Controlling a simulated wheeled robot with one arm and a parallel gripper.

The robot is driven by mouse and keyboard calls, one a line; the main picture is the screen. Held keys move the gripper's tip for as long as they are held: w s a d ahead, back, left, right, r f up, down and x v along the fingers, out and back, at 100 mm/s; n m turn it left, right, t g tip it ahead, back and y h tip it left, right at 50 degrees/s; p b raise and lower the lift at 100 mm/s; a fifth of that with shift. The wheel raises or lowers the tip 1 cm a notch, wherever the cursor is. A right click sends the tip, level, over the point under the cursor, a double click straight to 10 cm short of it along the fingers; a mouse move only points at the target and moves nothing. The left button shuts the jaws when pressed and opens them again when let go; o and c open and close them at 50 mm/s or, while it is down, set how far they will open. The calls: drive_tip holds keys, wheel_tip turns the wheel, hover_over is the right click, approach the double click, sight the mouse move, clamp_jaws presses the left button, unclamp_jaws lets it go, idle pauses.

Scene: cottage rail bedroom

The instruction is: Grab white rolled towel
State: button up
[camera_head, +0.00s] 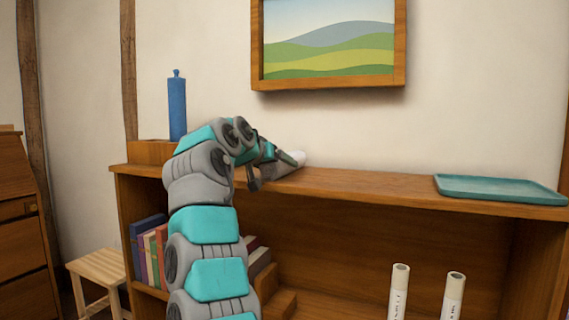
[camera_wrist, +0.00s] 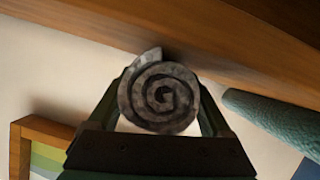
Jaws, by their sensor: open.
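The white rolled towel (camera_head: 290,163) lies on top of the wooden shelf unit, left of its middle, partly hidden by my gripper (camera_head: 266,158). In the wrist view, the towel's spiral end (camera_wrist: 158,95) faces the camera and looks grey in shadow. My gripper (camera_wrist: 160,100) is open, with one dark finger on each side of the roll. Whether the fingers touch the towel cannot be told.
A teal textured roll (camera_wrist: 268,112) lies close to the towel in the wrist view. A blue bottle (camera_head: 177,108) stands at the left end of the shelf top (camera_head: 370,185). A teal tray (camera_head: 500,189) lies at the right. A framed picture (camera_head: 328,45) hangs above.

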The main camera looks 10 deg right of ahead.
drive_tip(key=c, duration=1.1)
drive_tip(key=shift+r, duration=0.1)
